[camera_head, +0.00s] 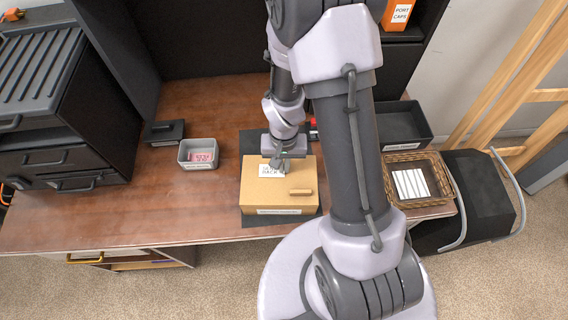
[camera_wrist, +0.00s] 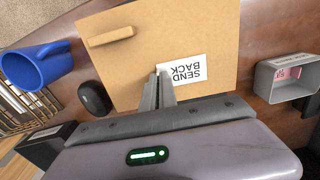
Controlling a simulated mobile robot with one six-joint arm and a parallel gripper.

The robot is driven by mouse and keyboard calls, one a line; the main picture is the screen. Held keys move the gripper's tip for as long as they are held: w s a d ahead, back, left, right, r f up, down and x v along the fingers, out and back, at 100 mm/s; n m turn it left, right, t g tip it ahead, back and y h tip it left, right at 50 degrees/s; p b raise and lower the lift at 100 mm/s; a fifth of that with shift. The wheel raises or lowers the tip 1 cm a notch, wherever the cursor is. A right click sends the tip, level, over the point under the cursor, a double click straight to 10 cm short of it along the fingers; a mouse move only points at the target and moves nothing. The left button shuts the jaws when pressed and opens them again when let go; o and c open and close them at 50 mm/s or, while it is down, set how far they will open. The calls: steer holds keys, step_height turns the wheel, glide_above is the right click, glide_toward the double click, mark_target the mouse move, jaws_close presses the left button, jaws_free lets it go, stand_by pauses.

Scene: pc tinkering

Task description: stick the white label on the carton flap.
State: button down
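The carton flap (camera_head: 255,194) is a flat tan panel with a small wooden grip bar, on top of the carton on the desk; it also fills the upper middle of the wrist view (camera_wrist: 200,30). The white label (camera_head: 269,171) reads "SEND BACK" and lies flat at or just over the flap; in the wrist view (camera_wrist: 183,72) it reads upside down. My gripper (camera_head: 281,164) points down at the label's edge. In the wrist view its fingers (camera_wrist: 160,78) are close together with the label's edge at their tips. Any gap between label and flap cannot be told.
A grey bin (camera_head: 198,154) with reddish contents and a black case (camera_head: 164,132) stand left of the carton. At right are a wicker basket (camera_head: 441,198) holding white strips and a black tray (camera_head: 402,134). The wrist view shows a blue mug (camera_wrist: 38,66). The desk's left front is clear.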

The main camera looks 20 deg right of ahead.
stand_by(0.4)
steer(key=c, duration=1.6)
jaws_free()
step_height(320, 180, up, 17)
steer(key=p, duration=0.6)
steer(key=shift+r, duration=0.2)
